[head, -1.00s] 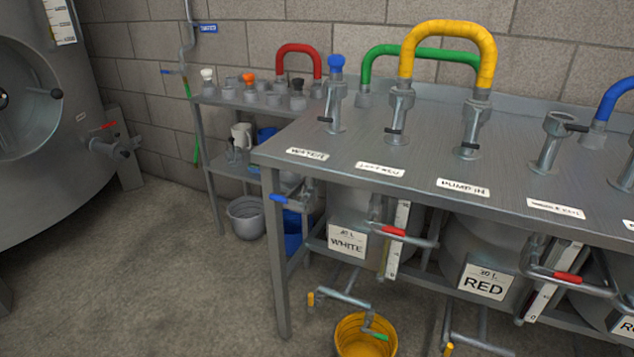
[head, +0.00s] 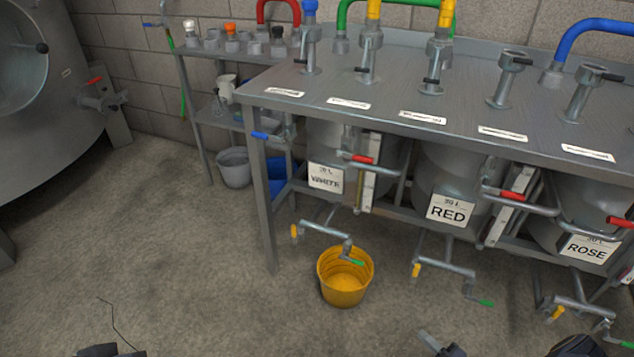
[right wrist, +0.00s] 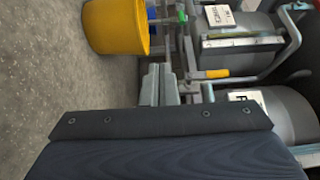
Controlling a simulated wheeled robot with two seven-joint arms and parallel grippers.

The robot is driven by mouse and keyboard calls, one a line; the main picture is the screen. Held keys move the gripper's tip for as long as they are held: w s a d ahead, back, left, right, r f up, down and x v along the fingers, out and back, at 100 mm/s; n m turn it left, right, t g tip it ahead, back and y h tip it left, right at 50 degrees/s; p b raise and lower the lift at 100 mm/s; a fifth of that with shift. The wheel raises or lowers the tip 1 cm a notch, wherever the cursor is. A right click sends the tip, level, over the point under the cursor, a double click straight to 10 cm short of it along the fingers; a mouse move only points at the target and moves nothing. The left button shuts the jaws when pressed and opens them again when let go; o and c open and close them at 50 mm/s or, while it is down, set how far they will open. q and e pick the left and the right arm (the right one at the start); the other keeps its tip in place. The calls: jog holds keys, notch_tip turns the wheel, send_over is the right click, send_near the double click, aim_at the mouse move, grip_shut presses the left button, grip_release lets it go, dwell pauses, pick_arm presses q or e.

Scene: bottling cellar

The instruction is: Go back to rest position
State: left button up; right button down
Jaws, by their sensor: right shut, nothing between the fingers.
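My right gripper (head: 440,345) shows at the bottom edge of the head view, low in front of the bench. In the right wrist view its two grey fingers (right wrist: 160,85) are together with nothing between them. They are near the yellow bucket (right wrist: 116,25), with a visible gap. In the head view the bucket (head: 344,276) stands upright on the floor, left of the gripper. A dark part, probably of my left arm, shows at the bottom left edge. My left gripper's fingers are not visible.
The steel bench (head: 400,108) carries valve stems and coloured hoses. Tanks labelled WHITE, RED (head: 448,210) and ROSE sit beneath, with handles and low taps jutting forward. A large tank (head: 40,120) stands left, a small shelf (head: 217,116) behind. The floor (head: 150,230) at left is clear.

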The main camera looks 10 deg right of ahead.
jog(key=w+a+r+n+g+y, duration=0.1)
jog(key=a+r+n+g, duration=0.25)
jog(key=r, duration=0.55)
jog(key=w+a+r+n+g+y, duration=0.15)
jog(key=r+g, duration=0.25)
jog(key=r, duration=0.5)
jog(key=w+a+r+n+g+y, duration=0.1)
jog(key=a+r+n+g, duration=0.25)
jog(key=r, duration=0.55)
jog(key=s+a+r+n+h, duration=0.1)
jog(key=s+a+r+h, duration=0.3)
jog(key=s+r, duration=0.4)
jog(key=s+a+r+n+h, duration=0.1)
jog(key=s+a+r+h, duration=0.3)
jog(key=s+r, duration=0.45)
notch_tip(320, 180, up, 34)
jog(key=s+p, duration=0.2)
jog(key=p, duration=3.4)
jog(key=shift+r+t, duration=0.15)
jog(key=shift+t, duration=0.25)
